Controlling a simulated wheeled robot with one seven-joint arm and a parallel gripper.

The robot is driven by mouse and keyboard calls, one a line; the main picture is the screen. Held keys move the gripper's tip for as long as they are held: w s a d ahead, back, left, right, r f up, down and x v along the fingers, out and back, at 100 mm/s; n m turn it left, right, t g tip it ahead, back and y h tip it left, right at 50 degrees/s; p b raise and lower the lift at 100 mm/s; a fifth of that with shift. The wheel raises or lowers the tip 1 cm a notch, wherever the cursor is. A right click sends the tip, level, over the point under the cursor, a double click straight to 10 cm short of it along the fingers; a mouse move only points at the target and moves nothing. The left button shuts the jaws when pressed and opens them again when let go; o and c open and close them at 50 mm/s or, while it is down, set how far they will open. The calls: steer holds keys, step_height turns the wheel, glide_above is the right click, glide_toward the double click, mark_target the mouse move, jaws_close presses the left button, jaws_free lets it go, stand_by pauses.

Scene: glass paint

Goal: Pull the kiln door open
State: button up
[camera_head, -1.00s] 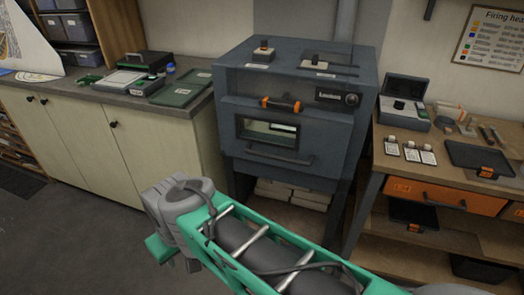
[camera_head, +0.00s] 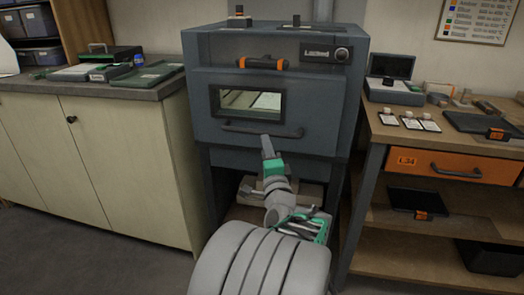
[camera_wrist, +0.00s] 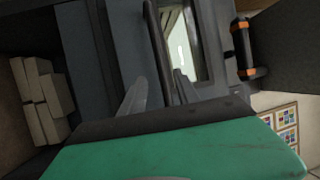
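The grey kiln (camera_head: 275,95) stands against the wall. Its door is shut flush, with a lit window (camera_head: 250,103) and a dark horizontal bar handle (camera_head: 262,131) below it. My gripper (camera_head: 267,145) is just in front of and below the middle of this handle. In the wrist view the bar handle (camera_wrist: 157,45) runs up the picture between the two grey fingertips of my gripper (camera_wrist: 160,90). The fingers stand apart; I see no firm grip on the bar. How deep the bar sits between them is hard to tell.
An orange-ended latch bar (camera_head: 262,63) sits above the window, beside a panel with a knob (camera_head: 342,54). A cream cabinet (camera_head: 125,160) stands left, a wooden bench (camera_head: 385,135) right. White blocks (camera_wrist: 40,98) lie under the kiln. Floor in front is clear.

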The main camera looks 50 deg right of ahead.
mark_target(262, 133)
steer(key=x, duration=0.7)
steer(key=shift+w+d+r, duration=0.2)
steer(key=shift+c, duration=0.4)
jaws_close()
stand_by(0.6)
